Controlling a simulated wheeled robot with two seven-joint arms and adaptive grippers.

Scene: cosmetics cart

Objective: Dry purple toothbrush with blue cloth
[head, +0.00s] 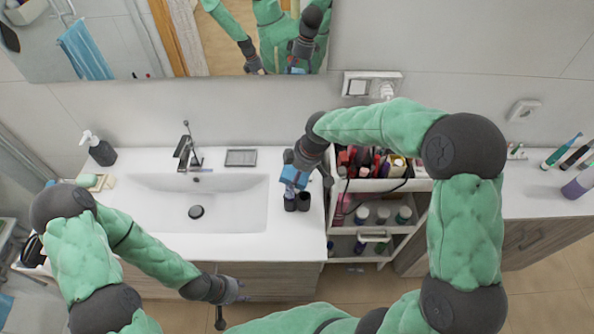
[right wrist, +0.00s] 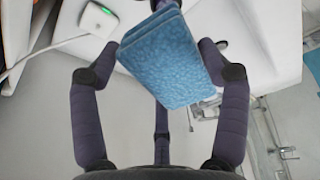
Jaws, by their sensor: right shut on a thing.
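The blue cloth (head: 293,176) is a folded, bright blue pad held over the right end of the sink counter. It also shows large in the right wrist view (right wrist: 170,58), between the dark fingers. I cannot pick out the purple toothbrush in either view.
The sink basin (head: 196,203) has a tap behind it and a soap dispenser (head: 98,149) to its left. A white cart (head: 420,184) full of cosmetics stands right of the sink counter.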

